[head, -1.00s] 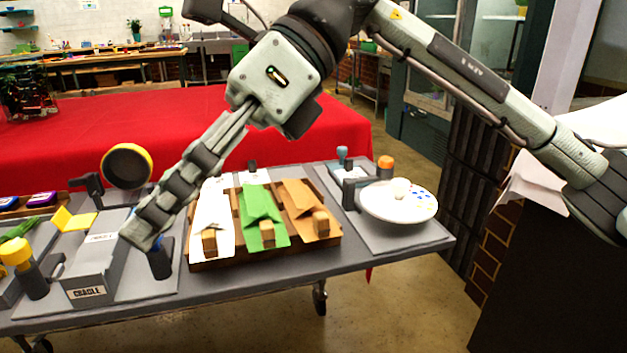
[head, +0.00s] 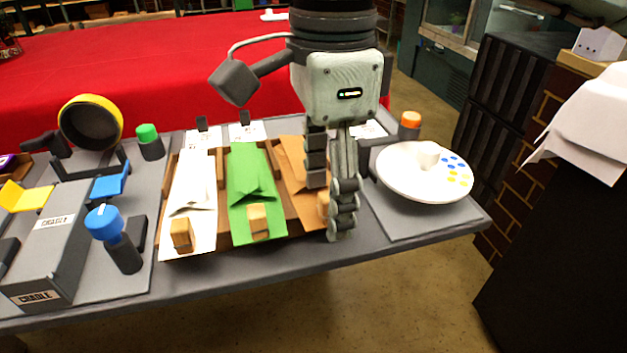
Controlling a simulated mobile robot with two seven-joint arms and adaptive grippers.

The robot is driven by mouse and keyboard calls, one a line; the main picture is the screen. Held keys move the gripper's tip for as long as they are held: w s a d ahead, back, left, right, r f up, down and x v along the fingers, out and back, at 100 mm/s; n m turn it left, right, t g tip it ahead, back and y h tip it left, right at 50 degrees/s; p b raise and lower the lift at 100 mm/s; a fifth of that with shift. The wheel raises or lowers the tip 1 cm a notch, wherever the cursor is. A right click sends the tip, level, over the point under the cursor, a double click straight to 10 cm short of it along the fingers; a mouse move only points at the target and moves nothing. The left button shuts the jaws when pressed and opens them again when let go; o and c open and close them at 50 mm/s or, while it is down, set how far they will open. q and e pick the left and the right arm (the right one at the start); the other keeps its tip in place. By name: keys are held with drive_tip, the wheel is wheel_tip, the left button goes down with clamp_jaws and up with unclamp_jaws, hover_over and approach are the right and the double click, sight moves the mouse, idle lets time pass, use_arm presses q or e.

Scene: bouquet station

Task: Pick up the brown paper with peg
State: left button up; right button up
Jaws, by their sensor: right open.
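The brown paper (head: 289,160) lies in the right slot of a brown wooden tray (head: 222,240). Its wooden peg (head: 322,204) sits at its front end, partly hidden by my right gripper (head: 330,212). That gripper points down over the right side of the brown paper, its fingers open beside the peg. I cannot tell whether it touches the peg. A green paper (head: 248,175) with a peg (head: 258,221) and a white paper (head: 190,195) with a peg (head: 181,235) lie to the left. My left gripper is not in view.
A white round dish (head: 400,185) with coloured dots stands close right of the gripper, near an orange-capped post (head: 409,125). At left are a grey cradle (head: 45,255), a blue-topped post (head: 104,222) and a yellow-rimmed ring (head: 91,122).

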drive_tip(key=shift+f, duration=0.5)
drive_tip(key=shift+c, duration=0.3)
drive_tip(key=c, duration=1.2)
drive_tip(key=shift+c, duration=0.5)
